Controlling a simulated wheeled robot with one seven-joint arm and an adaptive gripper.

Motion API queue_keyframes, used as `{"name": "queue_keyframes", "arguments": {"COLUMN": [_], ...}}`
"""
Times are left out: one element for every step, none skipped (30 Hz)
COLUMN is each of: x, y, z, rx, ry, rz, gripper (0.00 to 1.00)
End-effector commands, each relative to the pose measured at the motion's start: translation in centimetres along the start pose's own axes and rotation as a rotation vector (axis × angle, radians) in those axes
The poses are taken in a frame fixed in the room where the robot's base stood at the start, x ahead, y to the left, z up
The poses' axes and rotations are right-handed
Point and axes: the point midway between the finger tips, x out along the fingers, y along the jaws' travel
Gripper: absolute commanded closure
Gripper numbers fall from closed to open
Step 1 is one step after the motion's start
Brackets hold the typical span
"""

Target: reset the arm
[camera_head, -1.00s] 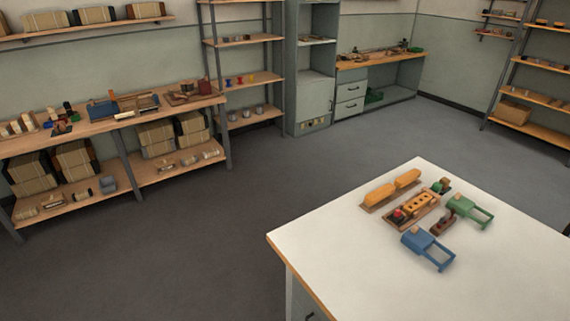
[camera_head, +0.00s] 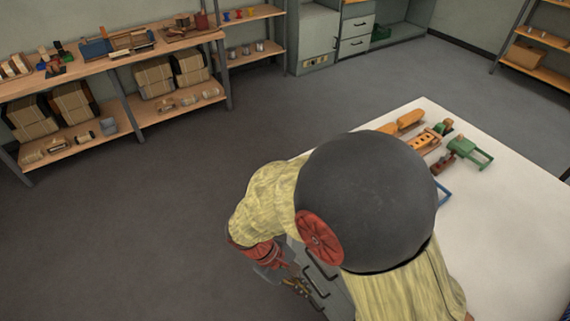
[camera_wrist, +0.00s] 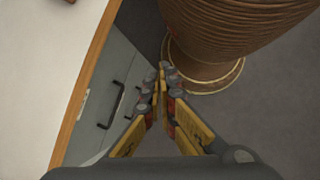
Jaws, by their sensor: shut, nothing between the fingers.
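My gripper (camera_head: 296,284) hangs low beside the near left side of the white-topped table, below the level of the top. In the wrist view my gripper (camera_wrist: 163,78) points ahead with its fingertips together and nothing between them. The table's top (camera_head: 505,235) also shows in the wrist view (camera_wrist: 40,75), to the left of the fingers. My bent arm covers the middle of the head view and hides the near left part of the table.
On the table are orange blocks (camera_head: 408,120), a green tool (camera_head: 472,152) and a blue tool (camera_head: 444,192), mostly hidden. Grey drawers (camera_wrist: 113,100) with dark handles stand just left of my fingers. A wooden shelf bench (camera_head: 135,52) lines the back wall. The floor at left is clear.

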Motion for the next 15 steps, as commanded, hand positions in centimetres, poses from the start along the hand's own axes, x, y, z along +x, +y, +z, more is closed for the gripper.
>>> {"name": "queue_keyframes", "arguments": {"x": [-1.3, -1.9, -2.8, -3.4, -4.0, -4.8, -5.3, -5.9, -6.6, -7.2, -7.7, -8.4, -8.9, -9.3, -9.9], "y": [0.6, 0.8, 1.2, 1.4, 1.8, 2.1, 2.4, 2.7, 3.1, 3.5, 3.8, 4.2, 4.5, 4.8, 5.3], "z": [0.9, 1.4, 2.0, 2.5, 3.0, 3.7, 4.2, 4.8, 5.6, 6.2, 6.8, 7.7, 8.3, 9.0, 9.9], "rx": [0.056, 0.088, 0.129, 0.160, 0.191, 0.233, 0.263, 0.294, 0.336, 0.366, 0.397, 0.438, 0.468, 0.498, 0.538], "ry": [0.056, 0.087, 0.129, 0.159, 0.189, 0.231, 0.261, 0.291, 0.330, 0.362, 0.391, 0.430, 0.459, 0.489, 0.527], "rz": [-0.033, -0.053, -0.077, -0.095, -0.111, -0.133, -0.148, -0.162, -0.180, -0.191, -0.202, -0.216, -0.225, -0.234, -0.242], "gripper": [1.00, 1.00, 1.00, 1.00, 1.00, 1.00, 1.00, 1.00, 1.00, 1.00, 1.00, 1.00, 1.00, 1.00, 1.00]}}
